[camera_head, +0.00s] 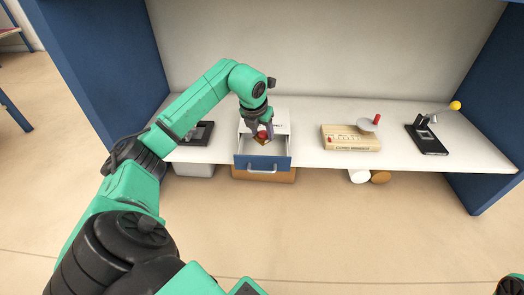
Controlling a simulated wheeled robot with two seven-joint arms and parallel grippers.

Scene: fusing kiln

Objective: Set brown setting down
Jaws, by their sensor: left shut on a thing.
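My left gripper (260,126) reaches down from above over an open drawer (263,162) with a blue front and a pale handle. It is shut on a small brown piece (262,140) with a red part on top, which I take to be the brown setting. The piece is above or just inside the drawer opening; I cannot tell whether it touches the drawer floor. The fingers partly cover it. My right gripper is not in view.
The drawer belongs to a white box (281,116) on a white shelf (306,121). A black device (203,133) stands left. A beige box with a red knob (350,139) and a black stand with a yellow ball (430,141) stand right. Blue side walls bound the shelf.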

